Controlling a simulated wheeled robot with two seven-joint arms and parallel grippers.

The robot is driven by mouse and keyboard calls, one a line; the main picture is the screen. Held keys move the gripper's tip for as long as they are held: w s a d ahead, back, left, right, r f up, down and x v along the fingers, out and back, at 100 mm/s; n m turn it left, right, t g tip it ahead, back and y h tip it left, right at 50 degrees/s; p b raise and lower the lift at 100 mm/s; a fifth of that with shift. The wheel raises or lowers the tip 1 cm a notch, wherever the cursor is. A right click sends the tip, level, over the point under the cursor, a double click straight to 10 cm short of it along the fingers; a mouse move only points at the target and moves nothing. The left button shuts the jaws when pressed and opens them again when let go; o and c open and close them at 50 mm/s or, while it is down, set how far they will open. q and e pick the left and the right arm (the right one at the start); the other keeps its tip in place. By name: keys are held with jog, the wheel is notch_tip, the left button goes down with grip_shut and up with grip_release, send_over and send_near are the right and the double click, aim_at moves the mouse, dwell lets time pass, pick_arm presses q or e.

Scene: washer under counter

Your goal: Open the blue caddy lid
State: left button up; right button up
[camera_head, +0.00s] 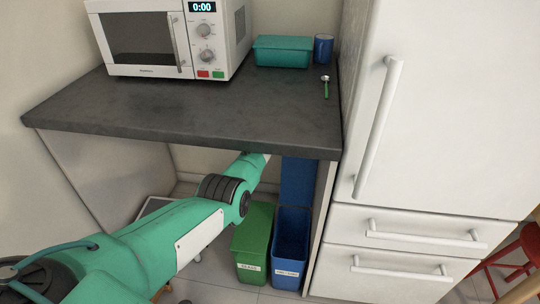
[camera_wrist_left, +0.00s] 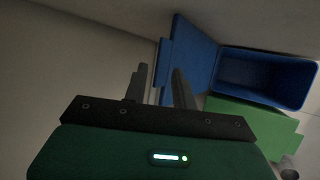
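The blue caddy (camera_head: 289,247) stands under the counter with its top open and its dark inside showing. Its blue lid (camera_head: 297,181) stands upright at the back. In the left wrist view the open blue caddy (camera_wrist_left: 266,78) is at the upper right and its lid (camera_wrist_left: 198,52) is swung up beside the opening. My left gripper (camera_wrist_left: 159,72) has its two fingers apart, with part of the blue lid showing between and behind them. I cannot tell whether a finger touches the lid. In the head view the counter hides this gripper. My right gripper is not in view.
A green caddy (camera_head: 254,230) stands closed, just left of the blue one. The counter (camera_head: 190,112) overhangs my left forearm. A microwave (camera_head: 165,38), teal box (camera_head: 283,51), blue cup (camera_head: 323,48) and spoon (camera_head: 326,87) are on top.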

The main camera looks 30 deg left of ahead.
pick_arm(q)
jog(key=s+a+r+p, duration=0.2)
jog(key=s+a+p, duration=0.2)
jog(key=s, duration=0.8)
jog(key=shift+s+a, duration=0.2)
jog(key=shift+a, duration=0.5)
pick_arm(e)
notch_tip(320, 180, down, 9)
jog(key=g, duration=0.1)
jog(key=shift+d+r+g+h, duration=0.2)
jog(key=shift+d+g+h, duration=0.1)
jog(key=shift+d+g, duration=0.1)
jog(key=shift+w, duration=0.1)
